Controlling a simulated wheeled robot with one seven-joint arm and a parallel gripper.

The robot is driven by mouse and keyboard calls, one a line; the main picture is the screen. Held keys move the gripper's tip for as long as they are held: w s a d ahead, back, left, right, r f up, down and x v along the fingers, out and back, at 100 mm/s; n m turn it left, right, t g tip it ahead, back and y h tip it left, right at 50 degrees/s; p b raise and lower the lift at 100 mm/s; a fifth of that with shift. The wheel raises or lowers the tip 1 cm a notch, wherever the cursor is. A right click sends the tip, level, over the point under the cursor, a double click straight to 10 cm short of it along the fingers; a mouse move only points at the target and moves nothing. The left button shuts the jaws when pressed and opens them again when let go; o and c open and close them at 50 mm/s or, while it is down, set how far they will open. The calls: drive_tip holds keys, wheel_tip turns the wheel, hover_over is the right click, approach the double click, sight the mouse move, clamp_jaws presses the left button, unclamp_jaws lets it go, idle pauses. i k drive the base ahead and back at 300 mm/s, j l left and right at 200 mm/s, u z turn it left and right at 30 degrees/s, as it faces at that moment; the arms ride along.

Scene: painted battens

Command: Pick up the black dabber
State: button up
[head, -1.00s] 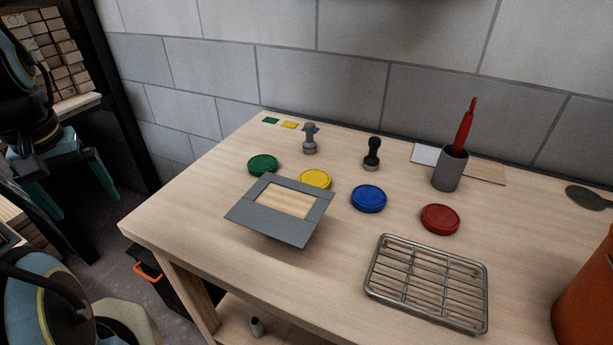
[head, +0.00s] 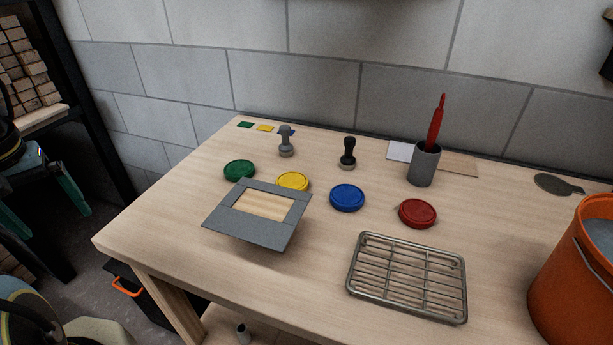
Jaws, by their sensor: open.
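The black dabber (head: 348,152) stands upright toward the back of the wooden table (head: 170,215), with a dark knob handle and a lighter grey base. A similar grey dabber (head: 286,141) stands to its left. My gripper (head: 54,225) is at the left edge of the head view, with its teal fingers spread apart and nothing between them. It is off the table, well to the left of the black dabber.
Green (head: 239,170), yellow (head: 292,181), blue (head: 347,197) and red (head: 417,213) round pads lie in front of the dabbers. A grey frame (head: 245,232), a wire rack (head: 408,310), a grey cup (head: 424,164) with a red tool and an orange bucket (head: 570,275) also stand around.

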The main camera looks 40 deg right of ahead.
sight(347, 161)
drive_tip(key=z, duration=1.4)
drive_tip(key=l+u, duration=0.35)
drive_tip(key=k+l+u, duration=0.15)
drive_tip(key=l+u, duration=0.2)
drive_tip(key=k+l+u, duration=0.15)
drive_tip(key=u, duration=0.2)
drive_tip(key=l, duration=0.1)
